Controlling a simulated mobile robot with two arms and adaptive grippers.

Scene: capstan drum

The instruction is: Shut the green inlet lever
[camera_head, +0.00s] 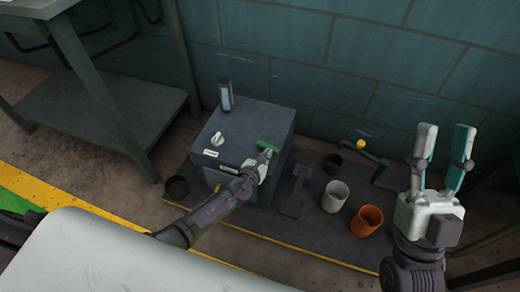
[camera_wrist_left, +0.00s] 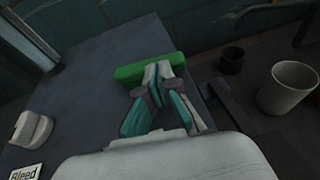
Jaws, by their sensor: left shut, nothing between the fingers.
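The green inlet lever (camera_head: 268,144) is a short green bar on top of the dark grey box (camera_head: 255,119), near its right side. In the left wrist view the lever (camera_wrist_left: 130,73) lies across the picture just beyond my fingertips. My left gripper (camera_head: 267,154) is shut and empty, its tips at the lever's near side; the left wrist view shows the closed fingers (camera_wrist_left: 157,72) touching or almost touching it. My right gripper (camera_head: 443,134) is open and empty, raised at the right, away from the box. The lever's pivot is hidden.
A white knob (camera_head: 217,139) with a "Bleed" label (camera_wrist_left: 27,172) and a glass-fronted cylinder (camera_head: 226,95) are on the box. A wall is behind.

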